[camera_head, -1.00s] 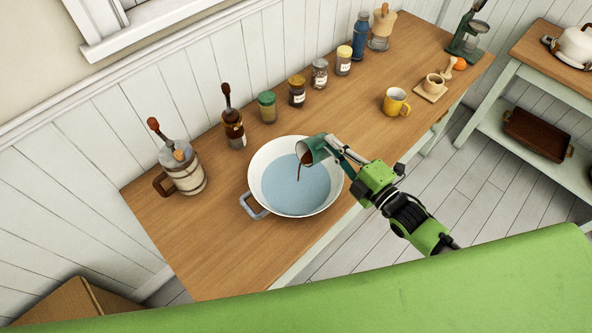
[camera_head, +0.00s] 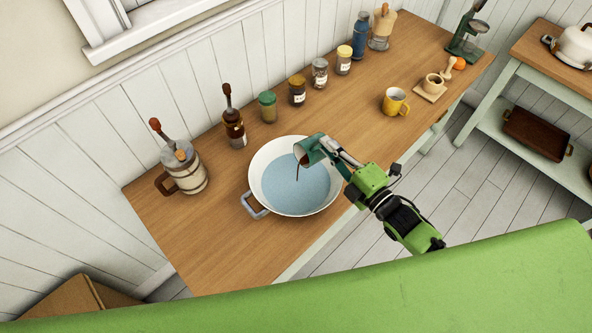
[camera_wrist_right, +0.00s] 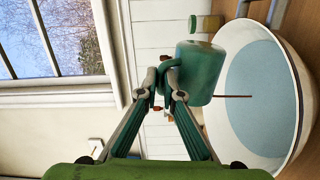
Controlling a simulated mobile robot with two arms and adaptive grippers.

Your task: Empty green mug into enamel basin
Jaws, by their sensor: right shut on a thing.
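The green mug (camera_head: 309,148) is tilted over the white enamel basin (camera_head: 263,156), mouth facing down and left. A thin dark brown stream falls from its mouth into the bluish contents of the basin. My right gripper (camera_head: 336,151) is shut on the mug. In the right wrist view the fingertips (camera_wrist_right: 168,92) close on the handle of the mug (camera_wrist_right: 202,72), and the basin (camera_wrist_right: 297,75) is beyond it at the right. The mug's inside is mostly hidden. My left gripper is not in view.
A yellow mug (camera_head: 395,101) stands to the right on the wooden counter (camera_head: 225,255). Several jars, including a green-lidded one (camera_head: 268,107), line the wall behind the basin. A banded tankard (camera_head: 185,170) stands at left. The counter's front left is clear.

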